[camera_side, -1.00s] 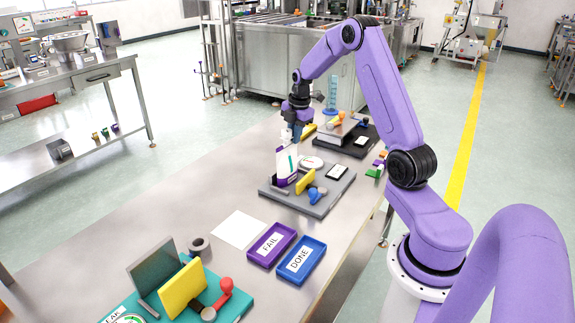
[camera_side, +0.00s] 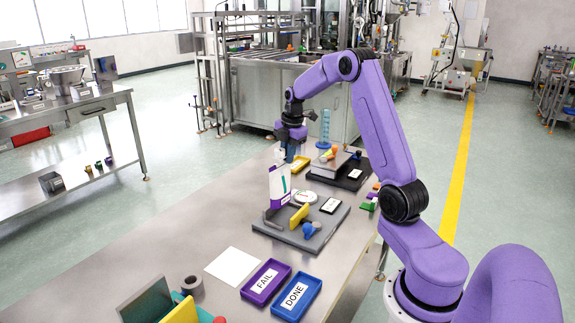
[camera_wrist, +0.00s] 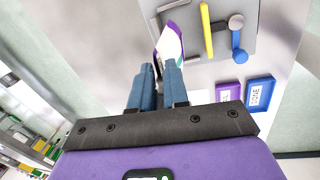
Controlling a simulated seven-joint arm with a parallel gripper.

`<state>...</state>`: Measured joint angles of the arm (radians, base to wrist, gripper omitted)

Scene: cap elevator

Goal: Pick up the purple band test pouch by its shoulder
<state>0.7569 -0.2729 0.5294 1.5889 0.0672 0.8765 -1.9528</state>
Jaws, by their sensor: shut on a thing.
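The test pouch (camera_side: 280,184) is white with a purple band near its bottom and a teal stripe on its face. It hangs roughly upright over the left side of the dark grey fixture (camera_side: 325,235). My gripper (camera_side: 289,157) is above it, shut on the upper part of the pouch. In the wrist view, the two blue fingers of my gripper (camera_wrist: 160,67) reach to the pouch (camera_wrist: 172,42), whose purple edge and white face show beyond the fingertips. The exact grip spot on the shoulder is hard to make out.
The fixture carries a yellow plate (camera_side: 299,216) and a blue knobbed lever (camera_side: 310,229).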

